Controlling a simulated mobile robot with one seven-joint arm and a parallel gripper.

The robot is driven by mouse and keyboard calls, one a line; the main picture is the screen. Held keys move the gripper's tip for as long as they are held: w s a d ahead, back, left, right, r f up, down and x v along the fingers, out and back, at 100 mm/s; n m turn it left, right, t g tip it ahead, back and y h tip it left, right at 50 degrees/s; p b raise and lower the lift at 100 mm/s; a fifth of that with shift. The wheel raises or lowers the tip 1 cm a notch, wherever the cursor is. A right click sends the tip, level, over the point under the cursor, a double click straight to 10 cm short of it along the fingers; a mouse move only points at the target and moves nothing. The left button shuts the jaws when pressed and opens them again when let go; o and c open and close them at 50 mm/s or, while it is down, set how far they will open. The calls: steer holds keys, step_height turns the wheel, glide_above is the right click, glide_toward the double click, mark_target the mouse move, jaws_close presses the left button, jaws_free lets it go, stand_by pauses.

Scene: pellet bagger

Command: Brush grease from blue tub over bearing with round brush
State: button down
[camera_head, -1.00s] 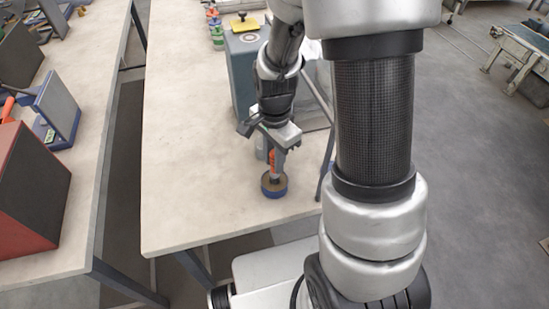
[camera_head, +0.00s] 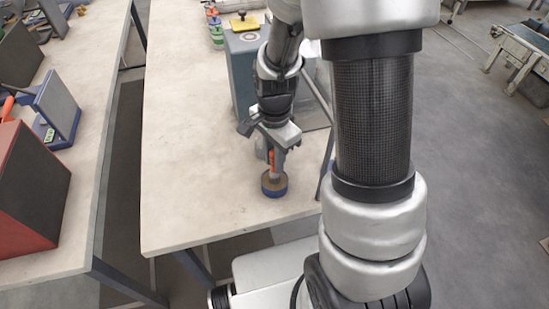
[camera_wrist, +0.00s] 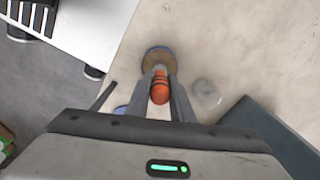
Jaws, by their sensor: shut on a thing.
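My gripper (camera_head: 274,160) is shut on the round brush, whose orange handle (camera_wrist: 160,87) shows between the fingers in the wrist view. The brush points down at the blue tub (camera_head: 274,192), which stands near the table's front edge and has a brown top face. The tub also shows beyond the fingertips in the wrist view (camera_wrist: 149,69). The brush's lower end is over or in the tub; I cannot tell how deep. A pale round thing (camera_wrist: 206,92) lies on the table right of the fingers in the wrist view; I cannot tell whether it is the bearing.
A grey-blue box-shaped machine (camera_head: 244,80) stands behind my gripper on the pale table (camera_head: 195,150). Part of a blue object (camera_wrist: 121,110) shows left of the fingers. Small coloured bottles (camera_head: 215,30) stand at the back. The table's left part is clear.

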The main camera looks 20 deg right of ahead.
steer(key=shift+s+f, duration=0.1)
steer(key=shift+r+p, duration=2.8)
steer(key=shift+r, duration=0.8)
steer(key=w+n, duration=0.2)
steer(key=n, duration=0.2)
steer(key=w+n, duration=0.1)
steer(key=n, duration=0.4)
steer(key=w+n, duration=0.2)
steer(key=n, duration=0.2)
steer(key=shift+w+r+n, duration=0.3)
steer(key=shift+r, duration=0.05)
